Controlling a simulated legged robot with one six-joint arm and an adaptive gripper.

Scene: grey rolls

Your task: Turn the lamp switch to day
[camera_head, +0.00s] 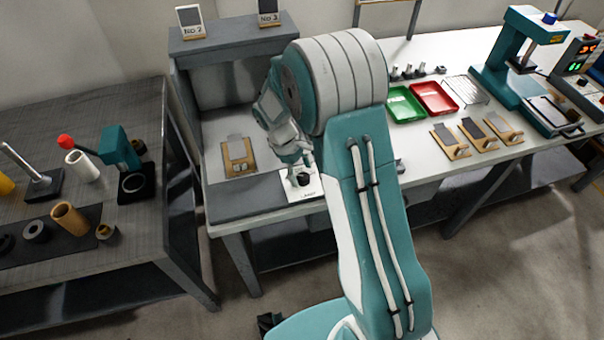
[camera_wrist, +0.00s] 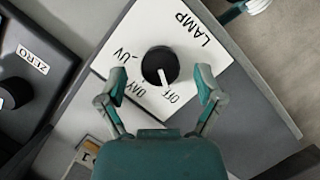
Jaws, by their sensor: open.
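The lamp switch is a round black knob (camera_wrist: 158,64) on a white plate (camera_wrist: 185,22) marked LAMP, UV, DAY and OFF. Its white pointer line points at OFF in the wrist view. My gripper (camera_wrist: 159,79) is open, with one teal finger on each side of the knob and a visible gap to it on both sides. The height of the fingertips above the plate is hard to tell. In the head view my gripper (camera_head: 297,158) is just above the knob (camera_head: 302,179) at the bench's front edge, and my arm hides part of the bench.
A dark box with a ZERO label (camera_wrist: 33,60) and another black knob (camera_wrist: 12,93) is at the left of the wrist view. A wooden holder (camera_head: 238,156) lies left of the switch. Green (camera_head: 404,105) and red (camera_head: 434,98) trays stand right of my arm.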

